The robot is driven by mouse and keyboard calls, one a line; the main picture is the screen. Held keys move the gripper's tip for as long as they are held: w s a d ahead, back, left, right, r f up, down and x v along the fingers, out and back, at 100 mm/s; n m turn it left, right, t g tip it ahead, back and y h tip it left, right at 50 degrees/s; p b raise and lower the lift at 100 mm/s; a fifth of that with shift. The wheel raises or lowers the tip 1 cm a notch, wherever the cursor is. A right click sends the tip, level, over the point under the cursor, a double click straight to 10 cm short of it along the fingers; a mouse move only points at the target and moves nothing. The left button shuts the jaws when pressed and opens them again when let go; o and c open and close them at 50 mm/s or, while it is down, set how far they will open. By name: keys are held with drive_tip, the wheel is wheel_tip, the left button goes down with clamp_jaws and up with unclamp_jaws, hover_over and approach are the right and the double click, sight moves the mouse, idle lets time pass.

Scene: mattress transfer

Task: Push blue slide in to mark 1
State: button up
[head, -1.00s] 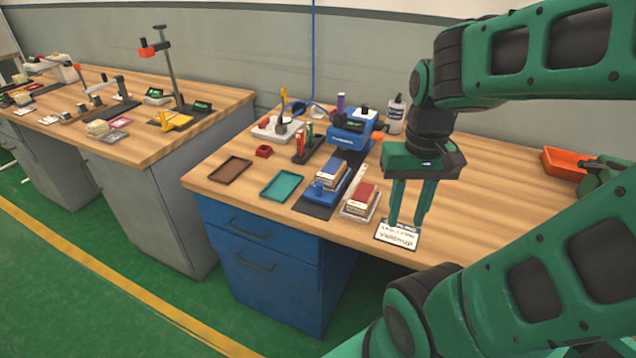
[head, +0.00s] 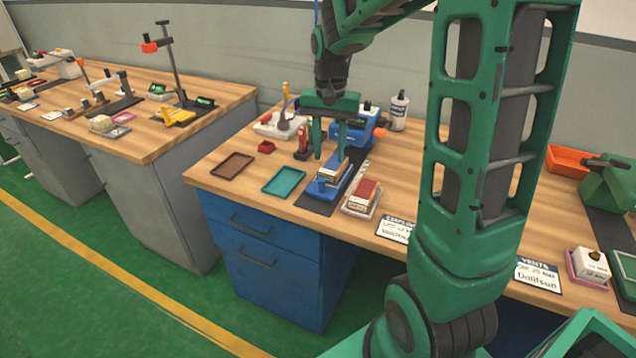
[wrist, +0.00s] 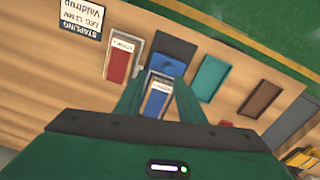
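The blue slide (head: 322,188) sits on a dark track (head: 316,204) in front of the blue stapling machine (head: 372,128). It carries a stack with a blue top (head: 333,172). In the wrist view the slide (wrist: 175,52) shows beyond the stack (wrist: 157,95). My gripper (head: 329,157) is open above the slide, pointing down. In the wrist view its fingers stand on either side of the stack; I cannot tell whether they touch it. A pale strip runs along the track's right side, but no mark 1 can be read.
A red-topped stack in a pale tray (head: 347,207) stands close on the right. A teal tray (head: 284,183) and a brown tray (head: 233,165) lie to the left. A white bottle (head: 399,111) stands behind. A label card (head: 394,230) lies at the front edge.

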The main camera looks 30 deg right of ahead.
sight(322, 179)
drive_tip(key=shift+w+a+f, duration=0.2)
drive_tip(key=shift+w, duration=0.3)
drive_tip(key=shift+w+a+f, duration=0.15)
drive_tip(key=shift+w+f, duration=0.05)
drive_tip(key=shift+w, duration=0.25)
drive_tip(key=shift+w+f, duration=0.1)
drive_tip(key=shift+f, duration=0.2)
wheel_tip(322, 179, down, 10)
drive_tip(key=shift+f, duration=0.1)
drive_tip(key=shift+c, duration=0.6)
